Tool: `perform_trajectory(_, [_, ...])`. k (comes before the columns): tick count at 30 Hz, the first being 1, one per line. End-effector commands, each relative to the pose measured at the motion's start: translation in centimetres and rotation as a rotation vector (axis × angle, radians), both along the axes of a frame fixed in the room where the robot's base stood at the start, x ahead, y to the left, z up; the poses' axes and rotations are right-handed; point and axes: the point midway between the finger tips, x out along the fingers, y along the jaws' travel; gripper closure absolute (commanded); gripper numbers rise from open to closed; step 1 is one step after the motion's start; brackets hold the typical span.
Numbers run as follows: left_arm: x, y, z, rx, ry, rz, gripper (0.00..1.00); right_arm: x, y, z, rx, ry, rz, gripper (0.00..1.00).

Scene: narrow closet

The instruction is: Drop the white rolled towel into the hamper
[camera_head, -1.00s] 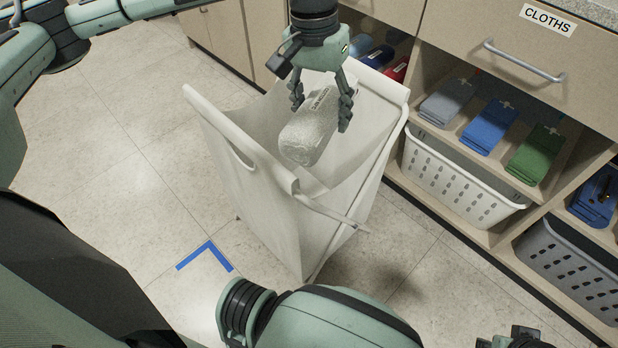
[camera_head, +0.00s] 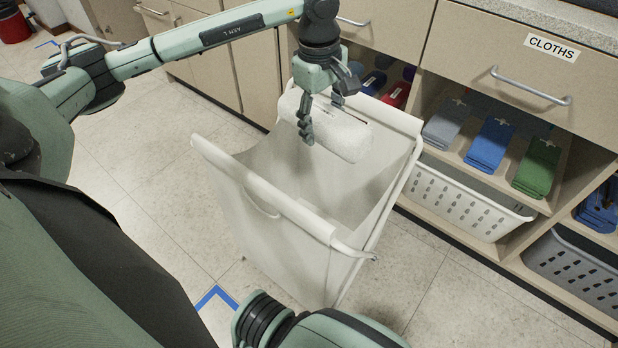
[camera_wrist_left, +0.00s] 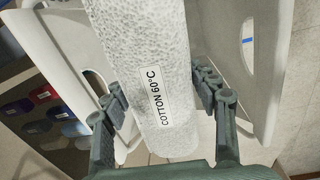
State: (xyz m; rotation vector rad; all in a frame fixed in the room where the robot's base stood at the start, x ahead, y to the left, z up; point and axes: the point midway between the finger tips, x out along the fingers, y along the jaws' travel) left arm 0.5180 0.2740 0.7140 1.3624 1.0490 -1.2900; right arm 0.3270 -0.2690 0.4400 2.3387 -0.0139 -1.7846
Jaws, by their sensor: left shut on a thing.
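The white rolled towel (camera_head: 347,138) hangs over the open top of the hamper, toward its far side, lying roughly level. My left gripper (camera_head: 323,110) is shut on it from above, one finger on each side. In the left wrist view the towel (camera_wrist_left: 140,35) sits between the fingers (camera_wrist_left: 162,90), with a "COTTON 60°C" label facing the camera. The hamper (camera_head: 268,190) is a tall white fabric bin on a frame, upright on the floor. Its visible inside looks empty; its deepest part is hidden. My right gripper is out of view.
A cabinet with a "CLOTHS" drawer (camera_head: 500,60) stands behind and right of the hamper. Its shelves hold folded cloths (camera_head: 490,143), a white basket (camera_head: 465,198) and a grey basket (camera_head: 575,268). Blue tape (camera_head: 215,296) marks the floor before the hamper.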

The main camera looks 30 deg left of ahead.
Motion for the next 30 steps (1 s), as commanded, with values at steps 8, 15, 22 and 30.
perform_trajectory(8, [-0.1,4.4,-0.4,0.011,-0.014,0.534,0.78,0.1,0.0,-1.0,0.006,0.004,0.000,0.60])
perform_trajectory(15, [-0.1,4.8,-1.8,0.012,-0.016,0.590,0.78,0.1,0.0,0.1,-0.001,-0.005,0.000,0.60])
perform_trajectory(22, [-0.1,4.7,-4.3,0.012,-0.016,0.588,0.78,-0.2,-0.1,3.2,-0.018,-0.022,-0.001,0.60])
perform_trajectory(30, [-0.1,4.7,-6.1,0.011,-0.016,0.586,0.78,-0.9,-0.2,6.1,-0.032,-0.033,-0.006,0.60])
